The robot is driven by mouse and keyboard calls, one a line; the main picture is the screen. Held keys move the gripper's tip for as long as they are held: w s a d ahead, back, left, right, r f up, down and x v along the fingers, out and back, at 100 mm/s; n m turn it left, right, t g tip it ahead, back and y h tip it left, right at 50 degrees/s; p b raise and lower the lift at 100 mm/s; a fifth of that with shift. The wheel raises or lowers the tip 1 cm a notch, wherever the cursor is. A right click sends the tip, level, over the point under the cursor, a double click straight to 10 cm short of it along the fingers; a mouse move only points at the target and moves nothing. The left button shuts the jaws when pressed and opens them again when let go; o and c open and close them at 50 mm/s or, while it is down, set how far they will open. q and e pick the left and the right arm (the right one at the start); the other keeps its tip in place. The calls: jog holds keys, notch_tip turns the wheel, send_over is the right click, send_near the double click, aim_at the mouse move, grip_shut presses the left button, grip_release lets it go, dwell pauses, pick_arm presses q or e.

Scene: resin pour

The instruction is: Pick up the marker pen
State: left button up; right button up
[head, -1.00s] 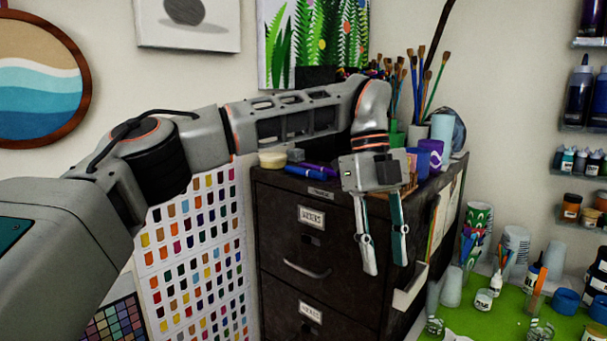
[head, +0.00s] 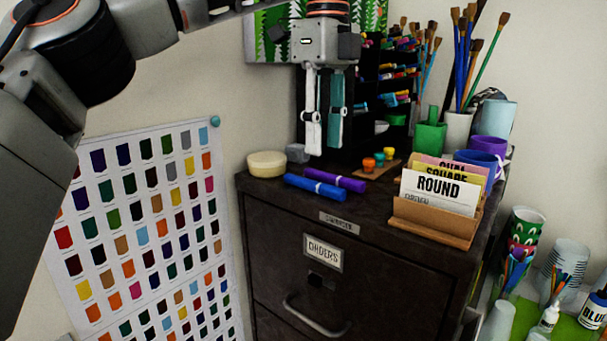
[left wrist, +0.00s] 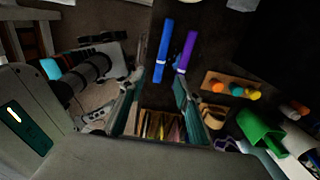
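Two marker pens lie side by side on top of the dark cabinet (head: 390,205): a blue one (head: 315,187) and a purple one (head: 335,179). Both also show in the left wrist view, the blue marker (left wrist: 165,52) on the left and the purple marker (left wrist: 186,52) on the right. My left gripper (head: 323,148) points down above the cabinet top, close to the markers in the picture. Its fingers are apart with nothing between them, and they also show in the left wrist view (left wrist: 160,80). My right gripper is not in view.
A round cream tub (head: 266,164) and a grey block (head: 297,153) stand left of the markers. Small paint pots (head: 378,160), a card holder (head: 432,222) and a green cup (head: 430,137) stand to the right. A dark marker rack (head: 385,75) stands behind.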

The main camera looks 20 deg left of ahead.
aim_at(321, 184)
pick_arm(q)
jog(key=shift+w+a+f, duration=0.1)
jog(key=shift+f, duration=0.45)
notch_tip(321, 184, down, 2)
jog(key=shift+f, duration=0.15)
jog(key=f, duration=0.4)
jog(key=shift+a+f, duration=0.15)
jog(key=shift+a, duration=0.1)
grip_shut()
